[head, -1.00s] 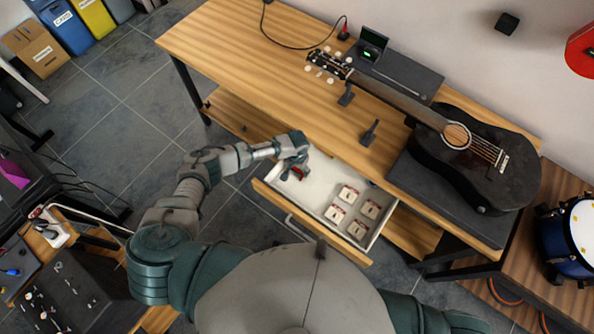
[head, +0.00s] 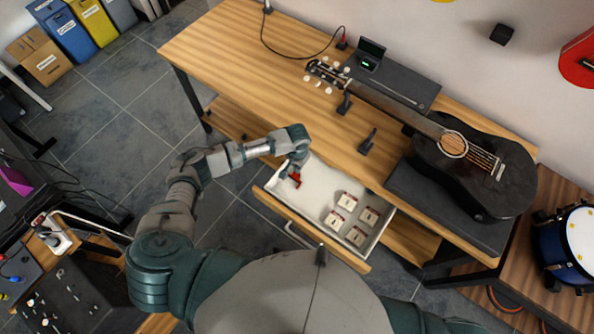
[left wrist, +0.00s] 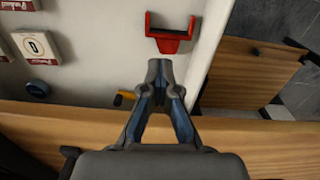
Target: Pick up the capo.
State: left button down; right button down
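In the left wrist view the capo (left wrist: 169,42) lies just beyond my fingertips, near the drawer's side wall, open side away from me. My left gripper (head: 288,171) is over that end of the drawer. In the left wrist view the left gripper (left wrist: 162,68) has its fingertips together with nothing between them, apart from the capo. My right gripper is out of view.
Several small white packets (head: 347,201) lie in the drawer. A yellow-tipped item (left wrist: 124,98) and a dark blue round item (left wrist: 37,90) lie near the drawer's wooden edge. The tabletop (head: 240,60) above carries a black guitar (head: 478,165) and small dark stands (head: 367,141).

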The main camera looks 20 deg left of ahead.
pick_arm(q)
jog(key=shift+w+d+r, duration=0.1)
jog(key=shift+d+r, duration=0.1)
jog(key=shift+d, duration=0.05)
jog(key=c, duration=1.7)
grip_release()
jog(key=o, duration=1.3)
jog(key=shift+a, duration=0.2)
